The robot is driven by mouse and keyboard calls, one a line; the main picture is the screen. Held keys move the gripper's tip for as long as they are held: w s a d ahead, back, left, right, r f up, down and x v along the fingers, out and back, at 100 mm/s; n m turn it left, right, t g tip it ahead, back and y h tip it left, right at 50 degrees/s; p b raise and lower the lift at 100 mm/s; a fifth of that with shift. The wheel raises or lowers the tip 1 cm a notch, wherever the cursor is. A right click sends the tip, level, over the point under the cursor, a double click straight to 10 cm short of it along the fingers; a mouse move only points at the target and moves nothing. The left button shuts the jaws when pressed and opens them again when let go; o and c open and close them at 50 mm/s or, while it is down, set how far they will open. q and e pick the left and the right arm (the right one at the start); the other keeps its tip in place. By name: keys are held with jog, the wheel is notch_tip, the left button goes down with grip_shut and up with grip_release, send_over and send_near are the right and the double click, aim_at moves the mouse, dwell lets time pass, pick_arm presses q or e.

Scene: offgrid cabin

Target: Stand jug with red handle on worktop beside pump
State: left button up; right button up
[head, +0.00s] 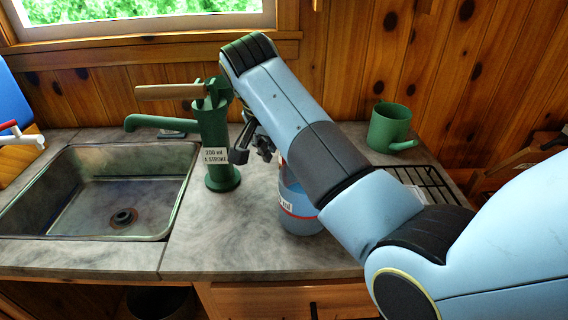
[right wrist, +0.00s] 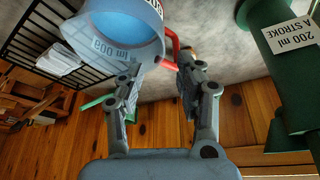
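The jug (head: 300,212) is a blue see-through vessel with a red band and a white label. It stands on the grey worktop (head: 225,245), right of the green pump (head: 214,150), partly behind my right arm. Its red handle (right wrist: 173,45) shows in the right wrist view, on the side toward the pump. My right gripper (head: 255,145) is at the handle, between jug and pump. In the right wrist view its fingers are apart, with the handle close to the right-hand fingertip; a firm hold is not visible. My left gripper is out of view.
A metal sink (head: 100,190) lies left of the pump, under its spout. A green mug (head: 390,128) stands at the back right, near a black wire rack (head: 437,183). A blue object (head: 12,100) is at the left edge. The worktop's front middle is clear.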

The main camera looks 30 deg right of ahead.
jog(key=v, duration=0.5)
jog(key=shift+a+r, duration=0.1)
jog(key=shift+r, duration=0.15)
jog(key=shift+s+f, duration=0.1)
jog(key=shift+s, duration=0.05)
